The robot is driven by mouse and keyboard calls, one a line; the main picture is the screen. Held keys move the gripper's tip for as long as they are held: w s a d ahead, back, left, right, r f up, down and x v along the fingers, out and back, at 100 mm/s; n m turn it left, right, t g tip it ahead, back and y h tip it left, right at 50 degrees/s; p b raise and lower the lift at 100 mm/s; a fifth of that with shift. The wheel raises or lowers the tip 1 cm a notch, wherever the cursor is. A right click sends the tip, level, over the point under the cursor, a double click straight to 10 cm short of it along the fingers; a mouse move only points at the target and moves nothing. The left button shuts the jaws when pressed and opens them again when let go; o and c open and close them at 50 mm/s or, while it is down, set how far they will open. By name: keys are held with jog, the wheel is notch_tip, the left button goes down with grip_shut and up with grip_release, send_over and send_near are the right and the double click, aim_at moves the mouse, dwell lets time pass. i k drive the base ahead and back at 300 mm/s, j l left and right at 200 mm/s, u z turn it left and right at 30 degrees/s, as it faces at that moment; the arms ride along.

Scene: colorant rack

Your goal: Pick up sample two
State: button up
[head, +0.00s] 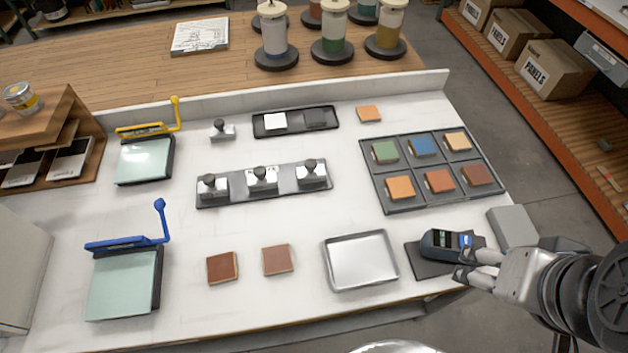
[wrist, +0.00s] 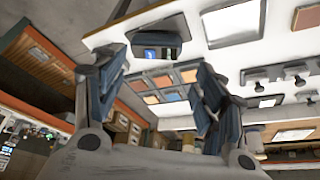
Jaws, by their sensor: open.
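My gripper (head: 468,265) is at the right front edge of the bench, its fingers apart with nothing between them. It also shows open in the wrist view (wrist: 155,88). A dark handheld meter (head: 440,243) on a black mat (head: 425,267) is close by its fingertips; I cannot tell whether they touch. Two loose brown square samples, a left one (head: 222,267) and a right one (head: 277,260), lie flat on the white bench, well left of my gripper. No number is readable on either, so I cannot tell which is sample two.
An empty metal tray (head: 361,260) lies between the loose samples and the meter. A grey rack (head: 408,207) of several coloured squares is behind it. A grey block (head: 512,228) stands near my gripper. Blue-handled (head: 122,285) and yellow-handled (head: 145,160) devices stand left.

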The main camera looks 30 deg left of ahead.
aim_at(221, 269)
jog(key=u, duration=0.45)
jog(key=k+u, duration=0.1)
jog(key=u, duration=1.2)
jog(key=j+u, duration=0.1)
jog(key=u, duration=0.35)
jog(key=i+j+z, duration=0.15)
jog(key=z, duration=0.3)
jog(key=i+j+z, duration=0.1)
jog(key=j+z, duration=0.25)
jog(key=z, duration=0.15)
